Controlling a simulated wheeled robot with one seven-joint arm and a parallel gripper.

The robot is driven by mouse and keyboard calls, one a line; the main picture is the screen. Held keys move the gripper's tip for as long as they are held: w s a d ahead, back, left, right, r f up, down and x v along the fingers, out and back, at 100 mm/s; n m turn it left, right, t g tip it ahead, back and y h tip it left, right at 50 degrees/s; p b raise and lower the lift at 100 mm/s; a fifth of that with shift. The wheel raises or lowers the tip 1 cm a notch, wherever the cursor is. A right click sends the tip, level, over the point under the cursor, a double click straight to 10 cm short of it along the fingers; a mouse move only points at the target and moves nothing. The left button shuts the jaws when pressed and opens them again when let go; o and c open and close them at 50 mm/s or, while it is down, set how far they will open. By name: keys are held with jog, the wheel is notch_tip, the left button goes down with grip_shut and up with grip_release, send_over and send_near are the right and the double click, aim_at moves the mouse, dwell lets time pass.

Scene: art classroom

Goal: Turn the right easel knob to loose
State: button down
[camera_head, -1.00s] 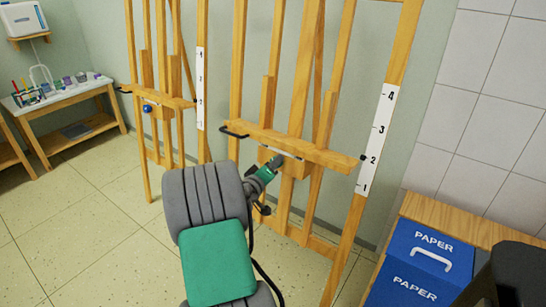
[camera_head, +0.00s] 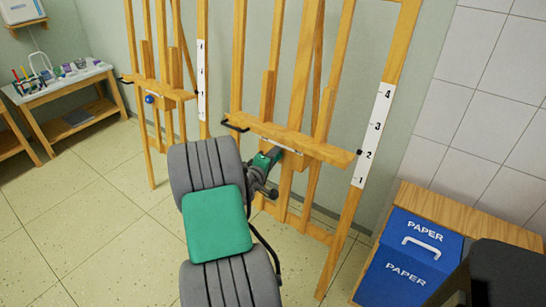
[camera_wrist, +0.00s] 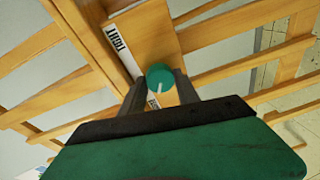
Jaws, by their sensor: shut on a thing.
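The right easel (camera_head: 330,152) is a wooden frame with a ledge and a numbered white strip on its right post. Its knob (camera_wrist: 160,74) is a round teal cap with a white pointer line. In the wrist view the line points down toward a white label (camera_wrist: 153,103), partly hidden by the knob and fingers. A label reading TIGHT (camera_wrist: 117,38) lies up and left of the knob. My gripper (camera_wrist: 160,82) is shut on the knob, one finger on each side. In the head view my gripper (camera_head: 275,155) is at the easel's centre, just below the ledge, and hides the knob.
A left easel (camera_head: 160,92) with a blue knob (camera_head: 149,99) stands close by. A blue paper bin (camera_head: 412,262) sits in a wooden cabinet (camera_head: 470,215) at the right. A table with art supplies (camera_head: 60,85) is at the far left. Tiled floor between is clear.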

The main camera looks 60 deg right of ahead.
jog(key=c, duration=0.9)
grip_release()
jog(key=v, duration=0.8)
